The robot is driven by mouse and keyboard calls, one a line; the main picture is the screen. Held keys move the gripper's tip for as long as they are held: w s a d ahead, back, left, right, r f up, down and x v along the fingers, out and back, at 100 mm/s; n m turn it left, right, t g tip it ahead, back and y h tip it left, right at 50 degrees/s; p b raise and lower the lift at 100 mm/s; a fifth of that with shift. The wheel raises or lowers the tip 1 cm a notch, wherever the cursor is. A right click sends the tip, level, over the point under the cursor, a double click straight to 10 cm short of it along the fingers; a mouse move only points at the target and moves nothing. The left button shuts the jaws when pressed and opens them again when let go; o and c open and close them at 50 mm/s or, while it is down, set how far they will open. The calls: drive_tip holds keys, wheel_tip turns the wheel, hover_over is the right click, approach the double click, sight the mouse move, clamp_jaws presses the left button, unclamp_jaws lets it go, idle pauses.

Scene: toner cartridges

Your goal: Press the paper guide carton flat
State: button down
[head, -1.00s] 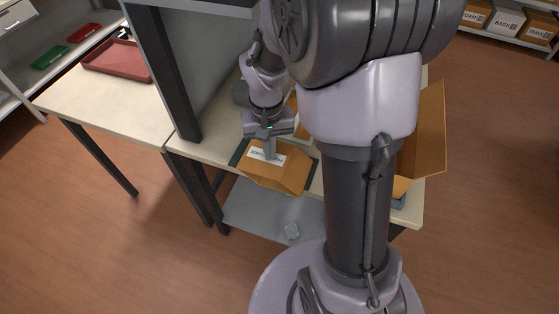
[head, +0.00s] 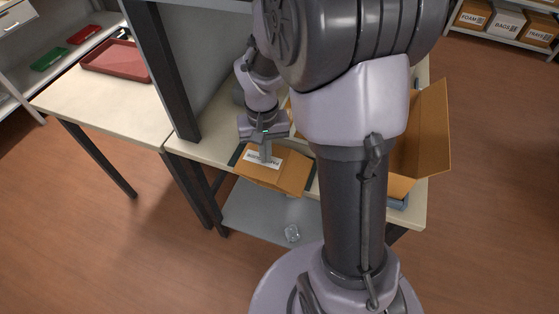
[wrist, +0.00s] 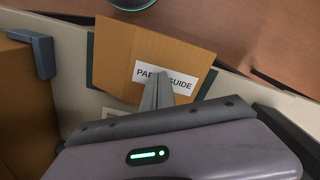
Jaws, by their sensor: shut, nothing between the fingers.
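The paper guide carton (head: 277,171) is a brown cardboard carton with a white label, on a dark mat (head: 237,155) at the front of the bench. In the wrist view its broad labelled face (wrist: 140,52) reads "PAPER GUIDE", partly covered by my fingers. My gripper (head: 265,158) is shut and empty, pointing down with its fingertips at the label. It also shows in the wrist view (wrist: 160,82), its tips over the label. Whether the tips press on the cardboard I cannot tell. In the head view the carton looks slanted, its near end over the bench edge.
A large open carton (head: 430,135) stands at the bench's right, partly behind my arm. A grey upright (head: 165,70) rises to the left of the gripper. A red tray (head: 115,62) lies on the left table. A small clear item (head: 292,233) lies on the lower shelf.

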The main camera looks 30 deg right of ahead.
drive_tip(key=shift+w+a+f+b, duration=0.15)
drive_tip(key=shift+f+b, duration=0.3)
drive_tip(key=shift+f, duration=0.4)
drive_tip(key=shift+f+b, duration=0.3)
drive_tip(key=shift+f, duration=0.05)
